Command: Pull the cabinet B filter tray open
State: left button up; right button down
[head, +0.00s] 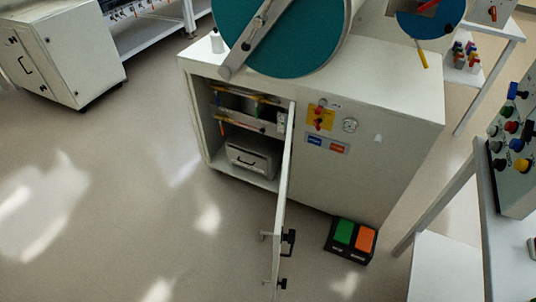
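A white cabinet (405,105) stands in the middle of the head view. I cannot read a letter on it. Its door (284,190) is swung open towards me and shows nearly edge-on, with black handle hardware near its lower end. Inside the opening, low down, is a light grey box-like front with a dark handle (250,161), which looks like the filter tray. It appears to sit inside the cabinet. Above it are a shelf or panel and yellow and orange pipe-like parts (245,97). Neither of my grippers is in view.
A large teal round port cover (290,40) with a grey bar is above the cabinet. A pedal box (350,241) with green and orange pads lies on the floor at its right. A control console (515,150) is at far right. Floor (130,200) left of the door is clear.

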aim_at(259, 163)
jog(key=i+j, duration=0.2)
jog(key=j, duration=0.15)
jog(key=i+j, duration=0.15)
jog(key=j, duration=0.15)
jog(key=i+j+z, duration=0.1)
jog(key=j, duration=0.25)
jog(key=i+j, duration=0.45)
jog(key=j, duration=0.25)
jog(key=z, duration=0.05)
